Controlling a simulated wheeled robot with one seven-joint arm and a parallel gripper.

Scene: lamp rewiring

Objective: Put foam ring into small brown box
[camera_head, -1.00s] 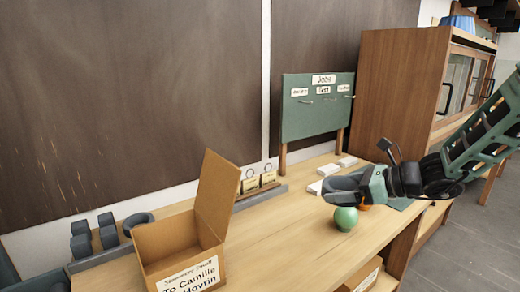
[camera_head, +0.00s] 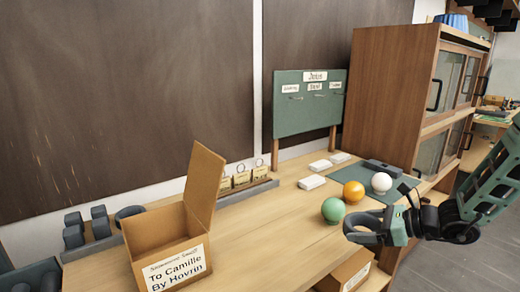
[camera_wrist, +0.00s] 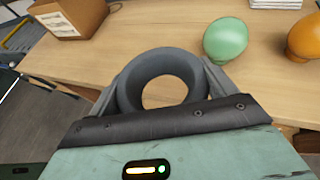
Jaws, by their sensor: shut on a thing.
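A dark grey foam ring (camera_wrist: 124,92) is held between the fingers of my gripper (camera_wrist: 162,92) in the wrist view. In the head view my gripper (camera_head: 372,230) holds the ring (camera_head: 352,233) past the table's front edge, right of the box. The small brown box (camera_head: 165,235) stands open on the table at the lower left, its flap raised and a label reading "To Camille" on its front. In the wrist view a brown box with a label (camera_wrist: 68,18) shows at the upper left, away from the ring.
Another dark ring (camera_head: 128,214) and grey holders lie behind the box. A green board (camera_head: 309,110) stands at the back. The table's middle is clear.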

